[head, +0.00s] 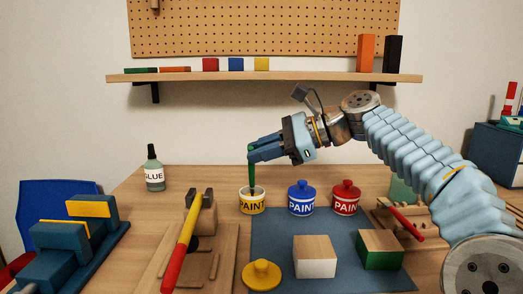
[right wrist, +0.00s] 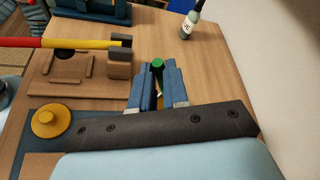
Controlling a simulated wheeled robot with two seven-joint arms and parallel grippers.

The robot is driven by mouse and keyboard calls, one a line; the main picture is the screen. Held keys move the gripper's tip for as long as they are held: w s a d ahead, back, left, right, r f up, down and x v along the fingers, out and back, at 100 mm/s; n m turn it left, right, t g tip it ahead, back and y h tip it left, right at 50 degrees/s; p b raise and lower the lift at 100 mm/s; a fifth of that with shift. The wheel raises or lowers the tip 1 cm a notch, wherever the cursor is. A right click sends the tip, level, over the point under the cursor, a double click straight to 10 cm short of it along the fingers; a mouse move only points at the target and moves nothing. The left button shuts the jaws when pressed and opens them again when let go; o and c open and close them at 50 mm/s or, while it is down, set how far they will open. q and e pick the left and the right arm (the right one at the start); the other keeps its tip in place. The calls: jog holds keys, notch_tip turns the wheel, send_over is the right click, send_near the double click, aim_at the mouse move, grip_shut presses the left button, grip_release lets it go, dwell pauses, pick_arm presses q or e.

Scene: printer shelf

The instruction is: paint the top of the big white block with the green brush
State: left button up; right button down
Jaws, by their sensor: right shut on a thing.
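The green brush (head: 251,173) is upright, its lower end down in the open yellow paint pot (head: 252,204). My right gripper (head: 252,153) is shut on the brush near its top, above the pot. In the right wrist view the brush's round green top (right wrist: 158,63) shows between the fingers (right wrist: 156,82). The big white block (head: 315,262) stands on the dark blue mat at the front, with a bare wood-coloured top. The brush's bristles are hidden in the pot. My left gripper is not in view.
A yellow lid (head: 262,275) lies on the mat (head: 348,227) left of the white block, and a green block (head: 380,250) stands right of it. Lidded blue (head: 301,198) and red (head: 345,197) pots stand behind. A hammer (head: 184,240) lies at left.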

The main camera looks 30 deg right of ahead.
dwell(0.5)
jog(key=r+p, duration=0.1)
jog(key=s+r, duration=0.1)
jog(key=r, duration=0.1)
jog(key=a+r+p, duration=0.1)
jog(key=shift+s+r+p, duration=0.15)
jog(key=shift+s+p, duration=0.2)
jog(key=shift+s, duration=0.05)
notch_tip(320, 180, up, 4)
jog(key=shift+r, duration=0.1)
dwell(0.6)
jog(key=shift+a, duration=0.15)
dwell(0.3)
